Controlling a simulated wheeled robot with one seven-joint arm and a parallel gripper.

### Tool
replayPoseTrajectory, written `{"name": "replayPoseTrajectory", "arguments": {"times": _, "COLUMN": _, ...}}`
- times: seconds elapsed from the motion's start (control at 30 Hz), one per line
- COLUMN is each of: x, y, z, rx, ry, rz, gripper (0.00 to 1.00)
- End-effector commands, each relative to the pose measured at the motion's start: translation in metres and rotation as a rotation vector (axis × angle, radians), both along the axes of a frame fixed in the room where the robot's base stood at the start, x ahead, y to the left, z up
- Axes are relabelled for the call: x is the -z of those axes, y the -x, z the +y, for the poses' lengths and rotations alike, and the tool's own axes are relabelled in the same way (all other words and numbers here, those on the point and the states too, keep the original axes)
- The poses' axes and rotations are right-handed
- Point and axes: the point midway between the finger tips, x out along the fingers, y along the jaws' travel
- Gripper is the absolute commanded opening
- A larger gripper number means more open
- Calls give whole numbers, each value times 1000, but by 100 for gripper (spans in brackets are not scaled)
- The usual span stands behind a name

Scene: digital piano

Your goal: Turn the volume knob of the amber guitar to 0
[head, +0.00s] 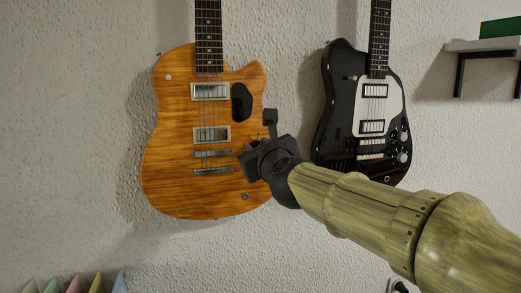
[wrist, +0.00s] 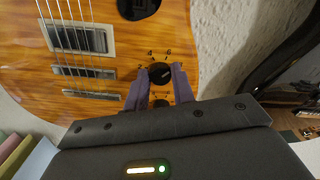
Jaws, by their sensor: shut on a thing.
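The amber guitar (head: 170,140) hangs on the wall at left in the head view, and its body fills the upper left of the wrist view (wrist: 110,20). Its black volume knob (wrist: 160,73) has the numbers 2, 4 and 6 visible around its upper side. My gripper (wrist: 160,76) has one finger on each side of this knob and is shut on it. A pale mark shows on the knob, but I cannot read its setting exactly. In the head view, my gripper (head: 257,142) covers the knob area at the guitar's right side.
A black guitar (head: 335,105) hangs close to the right, behind my arm. A shelf (head: 480,44) with a green box (head: 500,28) is at upper right.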

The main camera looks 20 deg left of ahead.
Motion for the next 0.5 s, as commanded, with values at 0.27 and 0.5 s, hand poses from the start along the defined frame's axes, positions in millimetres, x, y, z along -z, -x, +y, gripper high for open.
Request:
{"name": "replayPoseTrajectory", "arguments": {"times": 0.27, "x": 0, "y": 0, "z": -1, "rx": 0, "ry": 226, "rz": -139, "gripper": 2}}
{"name": "replayPoseTrajectory", "arguments": {"times": 0.5, "x": 1, "y": 1, "z": 0, "rx": -1, "ry": 419, "rz": -257, "gripper": 2}}
